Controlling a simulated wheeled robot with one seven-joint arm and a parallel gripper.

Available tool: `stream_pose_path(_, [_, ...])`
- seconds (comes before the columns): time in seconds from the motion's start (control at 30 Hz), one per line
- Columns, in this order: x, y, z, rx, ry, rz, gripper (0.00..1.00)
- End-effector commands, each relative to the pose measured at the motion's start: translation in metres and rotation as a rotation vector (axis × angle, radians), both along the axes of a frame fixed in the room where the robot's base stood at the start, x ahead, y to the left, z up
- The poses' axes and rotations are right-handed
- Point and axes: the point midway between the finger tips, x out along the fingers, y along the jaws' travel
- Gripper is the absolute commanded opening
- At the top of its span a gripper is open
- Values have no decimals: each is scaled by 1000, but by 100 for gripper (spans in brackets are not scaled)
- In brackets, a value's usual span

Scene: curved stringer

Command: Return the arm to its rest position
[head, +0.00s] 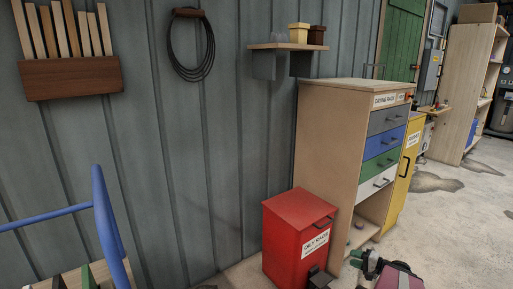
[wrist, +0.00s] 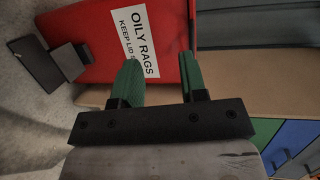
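My gripper (head: 356,258) shows at the bottom right of the head view, low in front of the wooden cabinet and to the right of the red bin. In the wrist view my gripper (wrist: 160,75) has its two green fingers apart with nothing held between them. The red bin (head: 286,242), labelled "OILY RAGS", lies beyond the fingers in the wrist view (wrist: 95,35). I cannot tell the exact gap between the fingers and the bin. Most of my arm is out of the head view.
The cabinet (head: 329,130) with coloured drawers stands against the grey wall, a yellow cabinet (head: 408,165) beside it. A blue rail (head: 104,220) is at lower left. Concrete floor (head: 455,215) is open at right.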

Motion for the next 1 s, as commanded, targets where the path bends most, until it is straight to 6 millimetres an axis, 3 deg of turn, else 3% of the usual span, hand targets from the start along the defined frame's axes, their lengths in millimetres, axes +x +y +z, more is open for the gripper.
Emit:
stream_pose_path(0.3, [2, 93, 4, -251, 218, 266, 39])
stream_pose_path(0.5, [-5, 139, 8, -464, 336, 404, 39])
stream_pose_path(0.7, [-13, 175, 15, -701, 419, 508, 39])
stream_pose_path(1.0, [-20, 213, 39, -1085, 467, 593, 39])
